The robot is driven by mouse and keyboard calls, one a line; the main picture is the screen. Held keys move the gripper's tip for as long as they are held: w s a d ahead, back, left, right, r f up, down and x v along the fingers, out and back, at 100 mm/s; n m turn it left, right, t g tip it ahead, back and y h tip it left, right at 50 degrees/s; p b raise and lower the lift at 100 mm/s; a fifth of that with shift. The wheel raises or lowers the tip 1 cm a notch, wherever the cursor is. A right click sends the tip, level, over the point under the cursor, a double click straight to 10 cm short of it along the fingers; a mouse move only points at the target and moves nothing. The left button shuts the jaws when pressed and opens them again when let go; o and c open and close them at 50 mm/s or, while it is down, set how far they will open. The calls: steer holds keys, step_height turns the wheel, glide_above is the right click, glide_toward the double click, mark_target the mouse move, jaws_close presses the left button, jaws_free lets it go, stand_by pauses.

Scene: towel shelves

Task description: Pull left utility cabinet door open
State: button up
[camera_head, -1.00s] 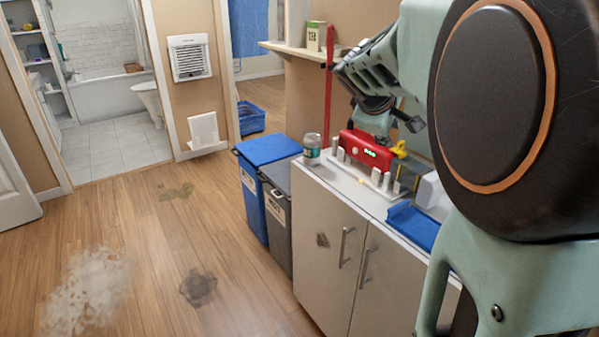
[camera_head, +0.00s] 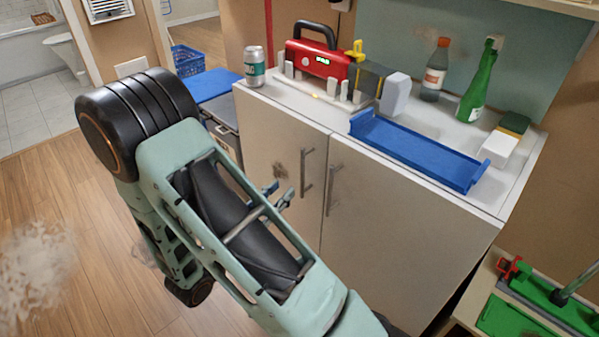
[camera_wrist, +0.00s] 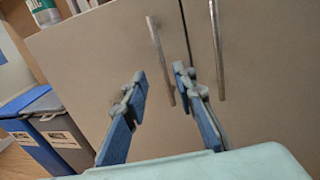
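The utility cabinet has two pale doors, both shut. The left door (camera_head: 262,135) has a dark smudge and a vertical bar handle (camera_head: 304,173); the right door (camera_head: 385,225) has its own handle (camera_head: 331,190). My gripper (camera_head: 279,193) is in front of the left door, to the left of its handle in the head view. In the wrist view my gripper (camera_wrist: 160,78) is open and empty, fingers apart. The left handle (camera_wrist: 160,60) shows between the fingertips, nearer the right one; contact cannot be told. The right handle (camera_wrist: 217,50) is right of both fingers.
On the cabinet top are a can (camera_head: 255,66), a red device (camera_head: 318,60), a blue tray (camera_head: 415,150) and bottles (camera_head: 473,82). Blue and grey bins (camera_wrist: 45,125) stand left of the cabinet. A low table with green items (camera_head: 520,315) is at the right. Floor at left is open.

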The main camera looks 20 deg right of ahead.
steer(key=b, duration=0.2)
glide_above(302, 191)
steer(key=shift+w+d, duration=0.15)
steer(key=shift+w, duration=0.15)
steer(key=shift+c, duration=0.2)
jaws_close()
